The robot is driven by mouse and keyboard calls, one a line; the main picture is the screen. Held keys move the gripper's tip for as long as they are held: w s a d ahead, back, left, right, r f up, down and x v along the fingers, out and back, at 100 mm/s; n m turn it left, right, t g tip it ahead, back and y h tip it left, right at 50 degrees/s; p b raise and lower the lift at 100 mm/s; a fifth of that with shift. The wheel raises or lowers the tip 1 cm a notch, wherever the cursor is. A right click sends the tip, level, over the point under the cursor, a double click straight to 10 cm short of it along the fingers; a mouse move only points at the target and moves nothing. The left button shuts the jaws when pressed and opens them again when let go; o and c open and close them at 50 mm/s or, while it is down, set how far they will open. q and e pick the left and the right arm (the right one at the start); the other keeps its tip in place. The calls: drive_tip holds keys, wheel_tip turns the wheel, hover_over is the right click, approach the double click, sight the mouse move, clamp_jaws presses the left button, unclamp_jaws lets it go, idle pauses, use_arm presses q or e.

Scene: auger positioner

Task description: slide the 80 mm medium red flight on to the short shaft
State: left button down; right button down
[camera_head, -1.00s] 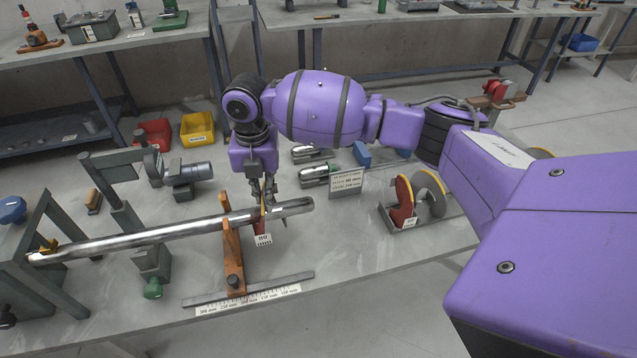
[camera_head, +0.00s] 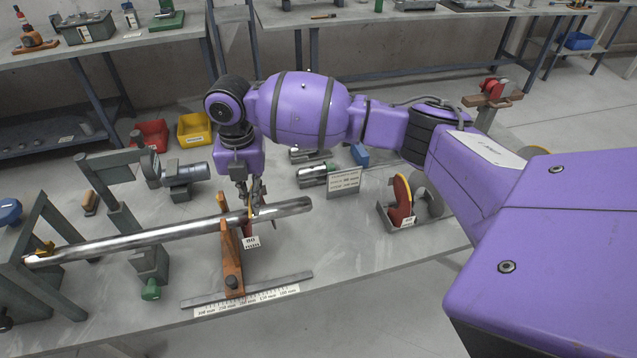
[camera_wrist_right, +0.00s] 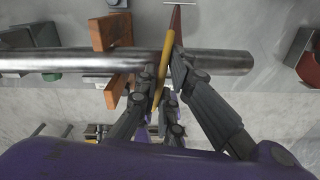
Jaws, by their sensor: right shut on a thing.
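The shaft (camera_head: 150,236) is a long polished steel rod lying nearly level from the left frame to past the orange stand, its right end free. My right gripper (camera_head: 252,207) is above the shaft near that end, shut on the medium red flight (camera_head: 249,228), which carries an 80 mm tag below the shaft. In the right wrist view the gripper (camera_wrist_right: 167,95) grips the flight's yellow rim (camera_wrist_right: 163,62), seen edge-on across the shaft (camera_wrist_right: 215,62). The flight seems to be around the shaft, just right of the stand; its bore is hidden. My left gripper is not in view.
The orange stand (camera_head: 231,262) is close left of the flight. A ruler (camera_head: 250,291) lies in front. A rack (camera_head: 405,221) with a red disc (camera_head: 402,196) is at right. A grey-green clamp frame (camera_head: 112,182) and a motor-like cylinder (camera_head: 185,173) stand behind the shaft.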

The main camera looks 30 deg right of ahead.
drive_tip(key=shift+w+a+r, duration=0.15)
drive_tip(key=shift+w+a, duration=0.05)
drive_tip(key=shift+a, duration=0.3)
drive_tip(key=shift+w+a, duration=0.1)
drive_tip(key=shift+a, duration=0.45)
drive_tip(key=c, duration=1.8)
unclamp_jaws()
wheel_tip(320, 180, up, 12)
